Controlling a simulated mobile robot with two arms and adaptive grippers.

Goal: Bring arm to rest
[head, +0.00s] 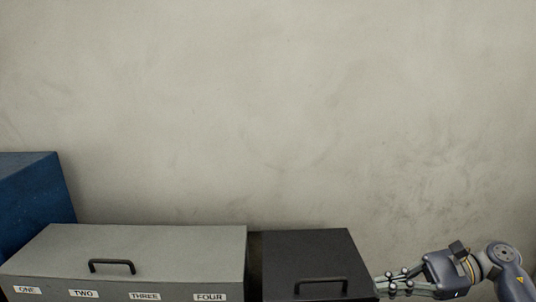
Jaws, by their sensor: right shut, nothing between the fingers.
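My right gripper (394,284) is at the lower right of the head view, its arm coming in from the right edge. Its fingers point left, and they are shut with nothing between them. The fingertips are close to the right side of a black box (310,252); I cannot tell whether they touch it. My left gripper is not in view.
A grey box (180,250) with a black handle (112,265) and labels ONE to FOUR stands at the lower left. The black box has a handle (320,283) too. A blue box (35,195) stands at the left edge. A bare wall (290,110) is behind.

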